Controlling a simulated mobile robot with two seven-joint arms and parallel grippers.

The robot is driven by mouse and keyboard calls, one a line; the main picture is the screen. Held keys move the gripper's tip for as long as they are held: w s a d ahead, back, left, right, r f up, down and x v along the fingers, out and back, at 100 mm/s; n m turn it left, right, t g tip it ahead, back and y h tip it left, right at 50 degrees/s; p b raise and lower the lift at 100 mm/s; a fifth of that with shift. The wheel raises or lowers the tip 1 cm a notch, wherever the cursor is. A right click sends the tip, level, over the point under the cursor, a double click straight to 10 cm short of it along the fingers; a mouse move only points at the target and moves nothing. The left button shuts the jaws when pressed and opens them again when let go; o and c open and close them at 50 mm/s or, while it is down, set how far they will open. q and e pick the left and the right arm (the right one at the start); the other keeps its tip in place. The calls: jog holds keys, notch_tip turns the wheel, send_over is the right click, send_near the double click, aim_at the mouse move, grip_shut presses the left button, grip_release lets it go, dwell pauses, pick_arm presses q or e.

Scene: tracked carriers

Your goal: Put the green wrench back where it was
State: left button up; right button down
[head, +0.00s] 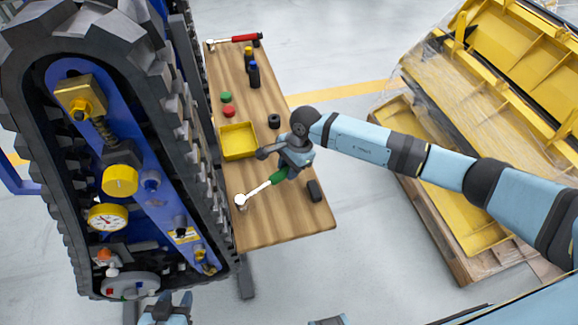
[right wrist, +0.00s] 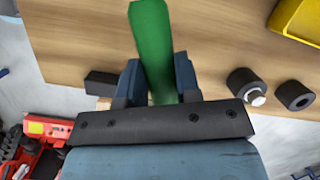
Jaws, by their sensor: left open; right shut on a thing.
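The green wrench (head: 258,191) has a green handle and a silver ring-like head, which points to the lower left over the near part of the wooden table (head: 275,228). My right gripper (head: 284,171) is shut on its green handle. In the right wrist view the handle (right wrist: 150,40) stands between the two fingers; the silver head is out of that view. I cannot tell whether the wrench touches the tabletop. My left gripper (head: 173,305) is open and empty at the bottom edge of the head view, below the tracked carrier (head: 130,130).
A yellow tray (head: 239,141), a black ring (head: 274,121), red and green caps (head: 227,97), two dark bottles (head: 254,75) and a red-handled tool (head: 232,39) are on the table. A black block (head: 314,190) lies right of the wrench. Yellow parts on a pallet (head: 470,215) stand right.

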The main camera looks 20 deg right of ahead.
jog(key=shift+f+b, duration=0.3)
jog(key=shift+f, duration=0.05)
jog(key=c, duration=0.7)
grip_release()
jog(key=shift+f, duration=0.1)
jog(key=shift+c, duration=0.2)
